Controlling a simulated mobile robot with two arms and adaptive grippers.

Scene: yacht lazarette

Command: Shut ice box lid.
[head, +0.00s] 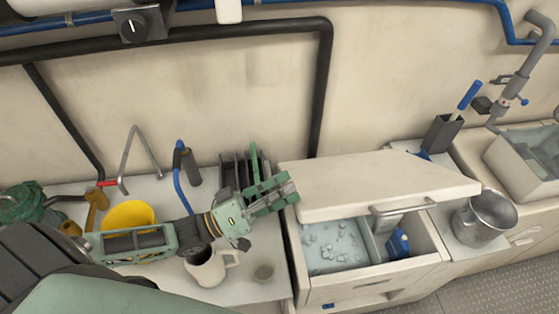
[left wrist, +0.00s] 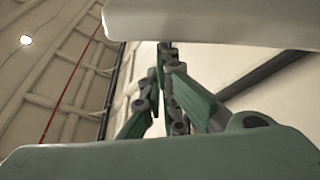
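The ice box lid (head: 385,180) is a pale slab, raised and tilted above the ice box (head: 350,285). A bar handle (head: 403,206) runs along its front edge. Ice (head: 333,243) and a blue item (head: 398,243) show in the open box below. My left gripper (head: 284,190) is at the lid's left edge; I cannot tell whether it touches. In the left wrist view its fingers (left wrist: 168,65) converge with nothing seen between them, and a pale slab, likely the lid (left wrist: 215,22), spans the top. My right gripper is not in view.
A dark rack (head: 232,172) is behind the gripper. A metal pot (head: 484,217) stands right of the lid.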

